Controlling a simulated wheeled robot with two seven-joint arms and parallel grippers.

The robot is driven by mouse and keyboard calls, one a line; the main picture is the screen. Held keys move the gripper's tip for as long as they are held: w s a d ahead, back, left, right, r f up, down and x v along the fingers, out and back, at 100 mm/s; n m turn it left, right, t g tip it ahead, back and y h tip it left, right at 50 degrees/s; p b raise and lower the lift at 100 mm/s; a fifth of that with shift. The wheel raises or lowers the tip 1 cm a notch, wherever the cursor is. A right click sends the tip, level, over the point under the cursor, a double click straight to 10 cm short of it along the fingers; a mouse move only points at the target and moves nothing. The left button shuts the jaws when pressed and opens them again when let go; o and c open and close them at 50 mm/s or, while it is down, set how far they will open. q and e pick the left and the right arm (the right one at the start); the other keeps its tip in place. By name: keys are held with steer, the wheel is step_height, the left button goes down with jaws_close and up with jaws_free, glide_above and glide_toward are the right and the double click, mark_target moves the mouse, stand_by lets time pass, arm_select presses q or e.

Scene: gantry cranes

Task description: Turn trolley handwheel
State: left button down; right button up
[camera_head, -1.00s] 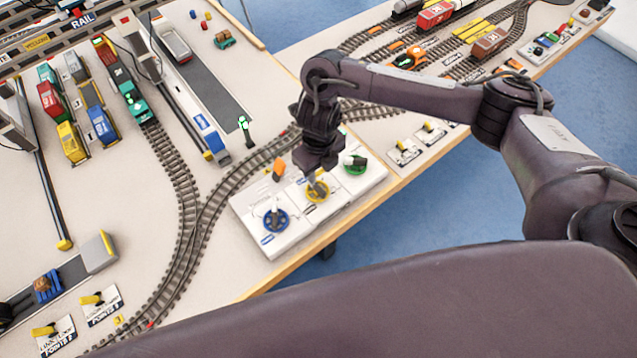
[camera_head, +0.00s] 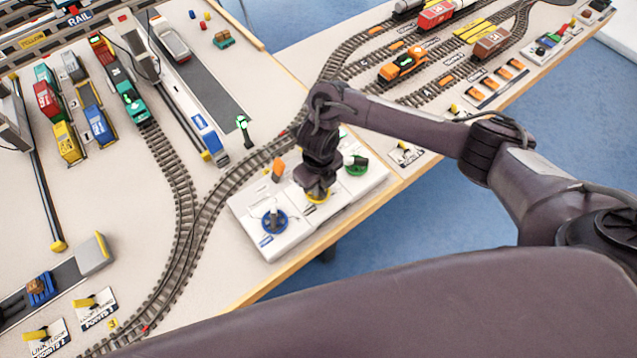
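A white control panel (camera_head: 292,235) at the table's front edge bears three handwheels. The blue handwheel (camera_head: 274,221) is at the left, the yellow handwheel (camera_head: 317,197) in the middle and the green handwheel (camera_head: 356,166) at the right. I cannot read which label says trolley. My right gripper (camera_head: 316,188) points down onto the yellow handwheel and covers most of it. Its fingers are too hidden to tell whether they are open, shut or touching the wheel. My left gripper is not in view.
An orange switch (camera_head: 278,170) stands on the panel behind the wheels. A green signal post (camera_head: 245,131) and curved track (camera_head: 190,215) lie to the left. Toy trucks and a gantry crane's blue-white leg (camera_head: 212,139) are farther back. Blue floor lies beyond the table edge.

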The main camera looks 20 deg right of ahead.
jaws_close()
steer(key=shift+m, duration=0.3)
steer(key=m+p, duration=0.1)
steer(key=m, duration=0.3)
steer(key=shift+a+r+m+p, duration=0.1)
steer(key=shift+r+m+p, duration=0.05)
steer(key=shift+m+p, duration=0.2)
steer(key=m+p, duration=0.2)
steer(key=m, duration=0.2)
steer(key=shift+w+m+p, duration=0.1)
steer(key=shift+m+p, duration=0.35)
steer(key=shift+m, duration=0.6)
steer(key=o, duration=0.5)
jaws_free()
